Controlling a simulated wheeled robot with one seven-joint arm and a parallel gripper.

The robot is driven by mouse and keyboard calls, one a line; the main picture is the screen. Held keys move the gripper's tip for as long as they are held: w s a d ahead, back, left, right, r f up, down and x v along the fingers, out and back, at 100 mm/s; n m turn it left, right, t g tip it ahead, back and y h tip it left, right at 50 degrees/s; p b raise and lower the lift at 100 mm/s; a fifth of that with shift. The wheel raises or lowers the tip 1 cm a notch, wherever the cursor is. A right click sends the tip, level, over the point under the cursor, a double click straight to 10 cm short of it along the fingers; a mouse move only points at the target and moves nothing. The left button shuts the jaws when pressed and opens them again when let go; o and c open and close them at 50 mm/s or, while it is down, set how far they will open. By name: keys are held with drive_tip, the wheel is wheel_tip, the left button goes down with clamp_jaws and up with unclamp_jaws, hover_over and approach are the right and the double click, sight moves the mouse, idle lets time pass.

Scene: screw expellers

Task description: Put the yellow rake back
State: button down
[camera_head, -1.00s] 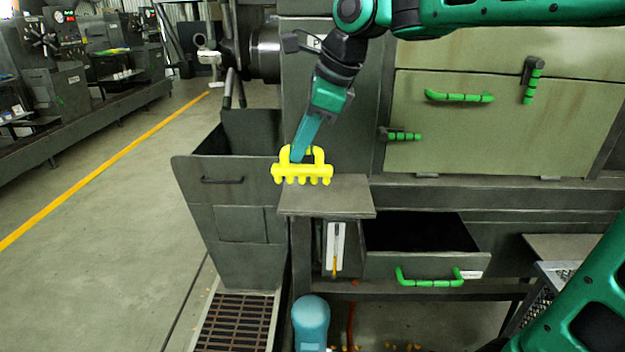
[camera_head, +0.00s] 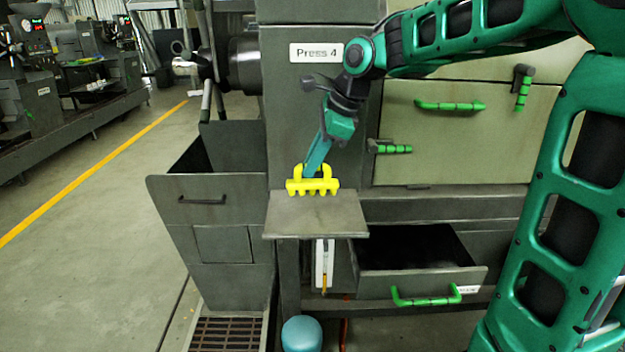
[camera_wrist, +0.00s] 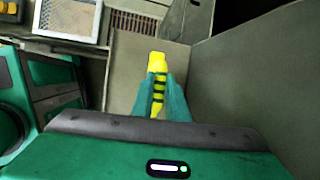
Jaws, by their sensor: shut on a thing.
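The yellow rake (camera_head: 313,187) has a short toothed head and a looped handle. My gripper (camera_head: 316,170) is shut on its handle from above. In the head view the rake is at the back part of a small grey shelf (camera_head: 316,222), teeth pointing down. I cannot tell whether the teeth touch the shelf. In the wrist view the rake (camera_wrist: 157,70) shows end-on between my two teal fingers (camera_wrist: 160,98), with the shelf (camera_wrist: 130,58) beyond it.
An open grey bin (camera_head: 205,213) stands left of the shelf. An open drawer with a green handle (camera_head: 426,300) is below right. The Press 4 cabinet (camera_head: 285,120) rises behind. A blue rounded object (camera_head: 302,334) is below the shelf.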

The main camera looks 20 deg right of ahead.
sight(315, 180)
drive_tip(key=shift+w+d+f, duration=0.25)
drive_tip(key=shift+d+f, duration=0.1)
drive_tip(key=shift+d, duration=0.1)
drive_tip(key=shift+f, duration=1.95)
drive_tip(key=c, duration=1.7)
unclamp_jaws()
drive_tip(key=shift+c, duration=0.2)
